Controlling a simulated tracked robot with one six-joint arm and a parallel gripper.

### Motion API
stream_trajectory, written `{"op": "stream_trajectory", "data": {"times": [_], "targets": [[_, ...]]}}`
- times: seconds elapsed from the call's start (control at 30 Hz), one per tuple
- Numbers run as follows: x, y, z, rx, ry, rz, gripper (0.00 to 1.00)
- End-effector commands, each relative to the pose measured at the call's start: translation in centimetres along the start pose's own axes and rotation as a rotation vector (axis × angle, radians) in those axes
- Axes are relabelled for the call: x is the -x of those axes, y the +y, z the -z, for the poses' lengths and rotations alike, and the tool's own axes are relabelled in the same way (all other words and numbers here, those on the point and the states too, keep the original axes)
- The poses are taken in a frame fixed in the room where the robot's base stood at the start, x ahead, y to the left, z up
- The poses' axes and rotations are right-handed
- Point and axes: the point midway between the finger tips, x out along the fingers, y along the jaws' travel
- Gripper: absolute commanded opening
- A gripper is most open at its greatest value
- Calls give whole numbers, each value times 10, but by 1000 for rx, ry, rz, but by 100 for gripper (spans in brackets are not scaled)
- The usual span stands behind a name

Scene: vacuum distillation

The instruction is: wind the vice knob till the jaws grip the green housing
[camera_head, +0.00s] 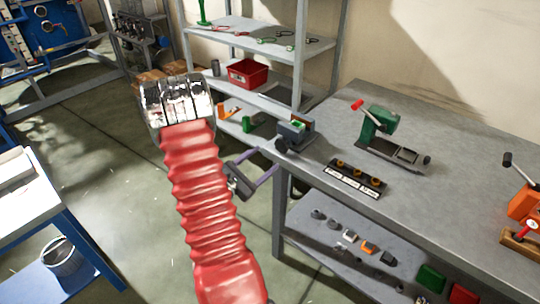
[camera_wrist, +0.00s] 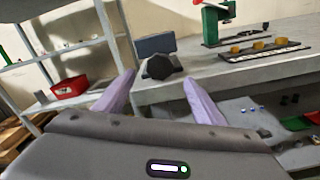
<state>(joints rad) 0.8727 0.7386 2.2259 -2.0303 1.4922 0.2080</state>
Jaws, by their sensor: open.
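The small blue-grey vice (camera_head: 296,131) sits at the near left corner of the grey workbench. A bit of the green housing (camera_head: 298,124) shows between its jaws; I cannot tell whether they touch it. The dark vice knob (camera_head: 283,146) is on the vice's near side. In the wrist view the knob (camera_wrist: 162,67) lies ahead between my finger tips, with the vice body (camera_wrist: 155,44) behind it; the housing is not visible there. My gripper (camera_head: 263,160) is open and empty, its two purple fingers spread and pointing at the knob, apart from it.
A green press (camera_head: 378,128) and a black strip with orange pieces (camera_head: 357,178) stand further right on the bench (camera_head: 440,190). An orange device (camera_head: 525,205) is at the far right. A shelf with a red bin (camera_head: 248,72) stands behind.

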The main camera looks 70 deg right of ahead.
Motion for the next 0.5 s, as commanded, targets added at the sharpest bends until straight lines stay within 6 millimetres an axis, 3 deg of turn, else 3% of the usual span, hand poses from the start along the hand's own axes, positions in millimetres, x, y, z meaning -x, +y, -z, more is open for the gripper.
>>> {"op": "stream_trajectory", "data": {"times": [0.3, 0.5], "targets": [[44, 1, 1, 0, 1, -2, 63], [55, 0, 1, 0, 1, 0, 63]]}}
